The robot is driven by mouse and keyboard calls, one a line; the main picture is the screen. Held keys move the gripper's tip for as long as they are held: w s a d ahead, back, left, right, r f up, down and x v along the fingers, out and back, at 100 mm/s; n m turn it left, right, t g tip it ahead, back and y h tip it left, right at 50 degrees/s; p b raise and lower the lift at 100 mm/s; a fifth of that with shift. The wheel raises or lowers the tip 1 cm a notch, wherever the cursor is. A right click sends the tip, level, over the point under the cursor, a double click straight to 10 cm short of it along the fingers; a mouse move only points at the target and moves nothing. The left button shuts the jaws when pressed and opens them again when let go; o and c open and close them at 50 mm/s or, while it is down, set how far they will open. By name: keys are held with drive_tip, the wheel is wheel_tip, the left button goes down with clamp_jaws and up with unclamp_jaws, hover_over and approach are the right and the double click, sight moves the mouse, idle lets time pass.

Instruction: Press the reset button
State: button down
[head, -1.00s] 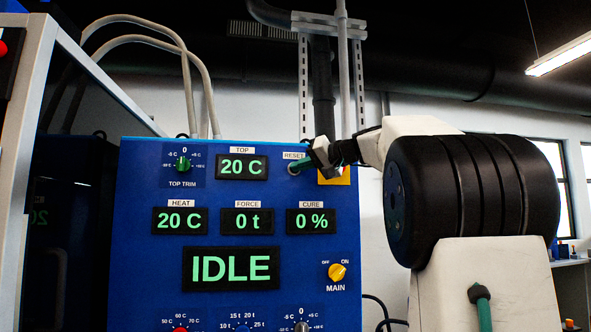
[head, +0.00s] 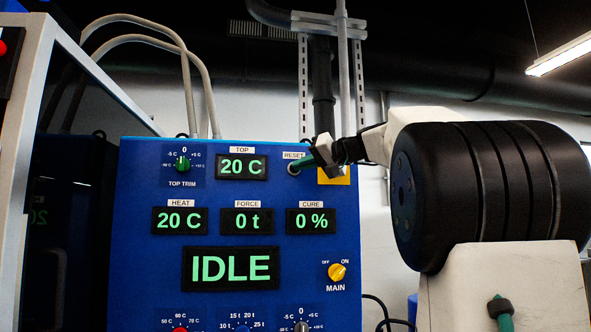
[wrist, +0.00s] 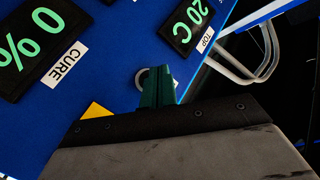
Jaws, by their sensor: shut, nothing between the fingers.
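The reset button (head: 292,169) is on the upper right of the blue control panel, under the RESET label (head: 294,155). Only part of its pale ring shows in the head view; my fingers cover the rest. In the wrist view the ring (wrist: 141,79) shows beside and behind my green fingers. My gripper (head: 302,164) is shut and empty, its fingertips at the button. I cannot tell whether they touch it. In the wrist view the gripper (wrist: 158,75) points at the panel face. The large display (head: 231,268) reads IDLE.
A yellow plate (head: 342,178) sits behind my gripper, partly hidden. The yellow MAIN knob (head: 337,271) and the CURE display (head: 311,221) are below. The TOP display (head: 242,167) and the green TOP TRIM knob (head: 183,164) are to the left.

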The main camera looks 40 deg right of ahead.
drive_tip(key=s+a, duration=0.2)
drive_tip(key=s, duration=0.1)
drive_tip(key=shift+s+a, duration=0.1)
drive_tip(key=shift+s, duration=0.15)
idle(0.8)
drive_tip(key=s+a+f+m+g+h, duration=0.1)
drive_tip(key=s+a+f+g, duration=0.25)
drive_tip(key=f, duration=0.85)
drive_tip(key=s+a+f+m+g, duration=0.2)
drive_tip(key=a+f+g, duration=0.3)
drive_tip(key=f, duration=0.8)
drive_tip(key=s+a+f+n+g+h, duration=0.1)
drive_tip(key=s+a+f+n+g, duration=0.2)
drive_tip(key=s+a+f, duration=0.5)
drive_tip(key=s+a+f+n+g+h, duration=0.2)
drive_tip(key=s+a+f+n+g, duration=0.1)
drive_tip(key=s+a+f, duration=0.6)
drive_tip(key=s+f+n, duration=0.1)
drive_tip(key=s+f, duration=0.2)
drive_tip(key=f, duration=0.2)
drive_tip(key=shift+s+n, duration=0.25)
drive_tip(key=shift+n, duration=0.05)
